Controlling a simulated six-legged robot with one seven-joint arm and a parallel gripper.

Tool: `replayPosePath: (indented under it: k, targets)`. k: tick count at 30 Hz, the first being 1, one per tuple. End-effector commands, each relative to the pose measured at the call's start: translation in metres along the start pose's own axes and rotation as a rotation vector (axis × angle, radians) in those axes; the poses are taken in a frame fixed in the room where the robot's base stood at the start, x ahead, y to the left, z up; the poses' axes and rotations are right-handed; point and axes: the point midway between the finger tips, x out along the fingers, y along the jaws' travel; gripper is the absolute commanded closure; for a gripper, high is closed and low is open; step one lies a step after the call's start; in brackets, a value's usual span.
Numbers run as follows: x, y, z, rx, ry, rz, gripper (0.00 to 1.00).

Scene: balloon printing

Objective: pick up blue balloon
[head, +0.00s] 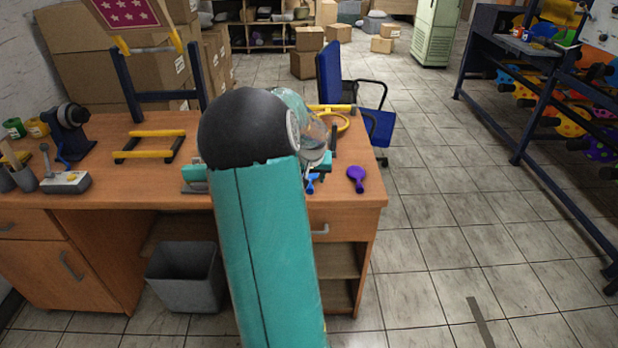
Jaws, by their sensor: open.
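A small blue balloon (311,183) lies at the front right part of the wooden desk, partly covered by my arm and gripper. A purple balloon (357,177) lies flat to its right, near the desk's right end. My teal arm reaches over the desk, and its dark round joint hides much of what lies behind. My gripper (313,172) shows only in part, right of that joint, at or just above the blue balloon. It is open. I cannot tell whether its fingers touch the balloon.
The desk (350,197) also bears a yellow-and-blue frame (150,146), a joystick box (65,182) and a dark tool (70,130) on the left. A grey bin (187,278) stands below. A blue chair (330,75) stands behind.

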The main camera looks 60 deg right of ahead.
Motion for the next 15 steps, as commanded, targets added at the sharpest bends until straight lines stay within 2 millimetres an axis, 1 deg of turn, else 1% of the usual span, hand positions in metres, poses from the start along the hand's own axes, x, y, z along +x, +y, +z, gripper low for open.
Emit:
replayPosePath:
  k: [1, 3, 8, 15]
  targets:
    - [0.008, 0.0, 0.0, 0.0, -0.002, 0.001, 0.51]
    - [0.015, -0.001, 0.0, -0.001, -0.001, 0.0, 0.51]
    - [0.026, -0.002, -0.001, -0.002, 0.0, -0.001, 0.51]
    - [0.062, -0.002, -0.002, -0.003, -0.002, -0.001, 0.51]
